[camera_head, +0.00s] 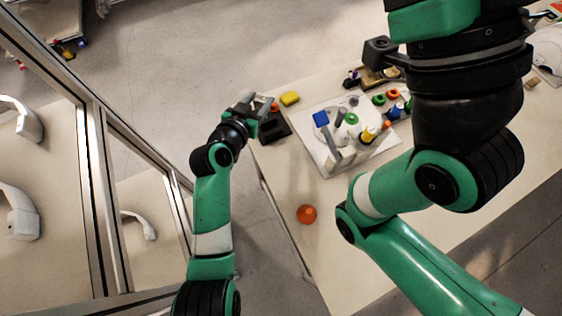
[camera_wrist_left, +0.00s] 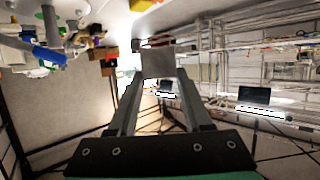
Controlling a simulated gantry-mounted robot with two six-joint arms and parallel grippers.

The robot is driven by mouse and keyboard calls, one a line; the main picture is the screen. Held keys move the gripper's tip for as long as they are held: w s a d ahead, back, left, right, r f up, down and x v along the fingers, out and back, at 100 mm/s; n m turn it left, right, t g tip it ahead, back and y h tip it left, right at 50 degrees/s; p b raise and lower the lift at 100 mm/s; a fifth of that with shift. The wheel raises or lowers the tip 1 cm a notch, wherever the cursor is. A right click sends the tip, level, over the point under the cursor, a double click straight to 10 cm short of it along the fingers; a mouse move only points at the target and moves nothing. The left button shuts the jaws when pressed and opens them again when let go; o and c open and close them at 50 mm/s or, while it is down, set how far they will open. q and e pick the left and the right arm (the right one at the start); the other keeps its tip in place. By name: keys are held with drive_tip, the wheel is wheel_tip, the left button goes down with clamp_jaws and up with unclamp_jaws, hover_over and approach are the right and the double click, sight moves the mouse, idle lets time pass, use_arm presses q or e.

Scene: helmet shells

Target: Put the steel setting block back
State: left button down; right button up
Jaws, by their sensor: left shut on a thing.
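The steel setting block (camera_wrist_left: 157,64) is a grey block between the fingertips of my left gripper (camera_wrist_left: 155,82) in the left wrist view. The gripper is shut on it and holds it clear of anything in that view. In the head view, my left gripper (camera_head: 258,106) is over the far left edge of the table, by a dark box (camera_head: 274,131). The block is too small there to tell from the fingers. My right arm crosses the right side of the head view, and its gripper does not show.
A white board (camera_head: 325,160) with a blue-topped post and small coloured parts lies on the table (camera_head: 345,275). A yellow block (camera_head: 290,98) is close to my left gripper. An orange cone (camera_head: 307,214) stands near the left edge. Framed panels (camera_head: 105,160) stand at left.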

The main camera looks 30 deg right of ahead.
use_arm(q)
drive_tip(key=s+f, duration=0.3)
drive_tip(key=s, duration=0.1)
drive_tip(key=s+f, duration=0.2)
drive_tip(key=s, duration=0.2)
drive_tip(key=s+f+p, duration=0.1)
drive_tip(key=s+f, duration=0.2)
drive_tip(key=s, duration=0.1)
drive_tip(key=shift+s+f, duration=0.3)
drive_tip(key=shift+s, duration=0.05)
drive_tip(key=f, duration=0.1)
drive_tip(key=f+b, duration=0.2)
drive_tip(key=f, duration=0.1)
drive_tip(key=shift+s+f, duration=0.1)
drive_tip(key=shift+s, duration=0.25)
drive_tip(key=c, duration=0.8)
unclamp_jaws()
drive_tip(key=o, duration=0.5)
drive_tip(key=shift+c, duration=0.2)
